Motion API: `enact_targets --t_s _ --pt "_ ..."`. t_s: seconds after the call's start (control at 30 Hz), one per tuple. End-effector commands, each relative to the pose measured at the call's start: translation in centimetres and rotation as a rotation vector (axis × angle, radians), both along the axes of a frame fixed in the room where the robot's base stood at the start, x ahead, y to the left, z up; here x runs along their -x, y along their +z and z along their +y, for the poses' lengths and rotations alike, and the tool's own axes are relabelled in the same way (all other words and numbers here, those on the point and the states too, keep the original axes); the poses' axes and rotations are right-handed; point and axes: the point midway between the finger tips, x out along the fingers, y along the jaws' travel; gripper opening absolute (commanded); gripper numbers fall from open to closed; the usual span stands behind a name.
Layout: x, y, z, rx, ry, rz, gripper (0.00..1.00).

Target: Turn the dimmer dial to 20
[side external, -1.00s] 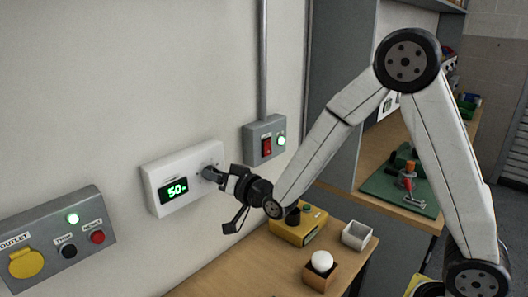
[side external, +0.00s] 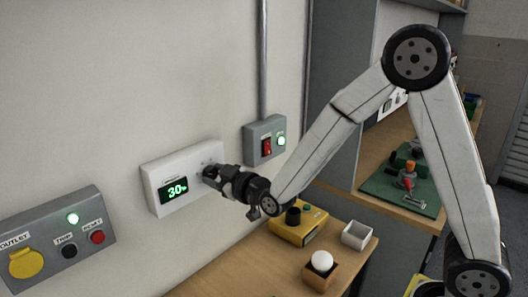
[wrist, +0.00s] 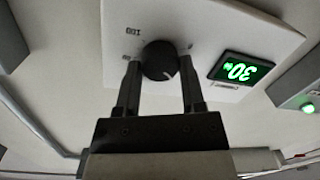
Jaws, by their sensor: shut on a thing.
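The white dimmer box (side external: 165,188) is on the wall, and its green display (side external: 175,190) reads 30%. In the wrist view the same display (wrist: 240,69) appears upside down, also at 30. The dark round dial (wrist: 159,61) is on the box face beside the display, with a light pointer mark on it. My gripper (side external: 211,174) is at the dial and covers most of it in the side view. In the wrist view the two fingers of my gripper (wrist: 161,82) are on either side of the dial, shut on it.
A grey switch box (side external: 265,140) with a red rocker and green light is to the right. A grey outlet box (side external: 55,240) is at the lower left. A yellow box (side external: 298,228), a white tray (side external: 357,235) and a white ball in a wooden holder (side external: 321,272) stand on the bench below.

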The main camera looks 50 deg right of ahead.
Motion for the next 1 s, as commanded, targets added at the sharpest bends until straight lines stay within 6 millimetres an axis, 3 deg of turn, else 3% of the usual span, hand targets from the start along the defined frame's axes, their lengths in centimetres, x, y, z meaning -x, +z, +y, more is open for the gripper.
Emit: enact_targets --t_s 0.43,1.0 --pt "0.03 -0.01 0.1 0.285 0.001 0.001 0.0" --pt "0.03 -0.02 0.11 0.326 0.001 0.001 0.0"
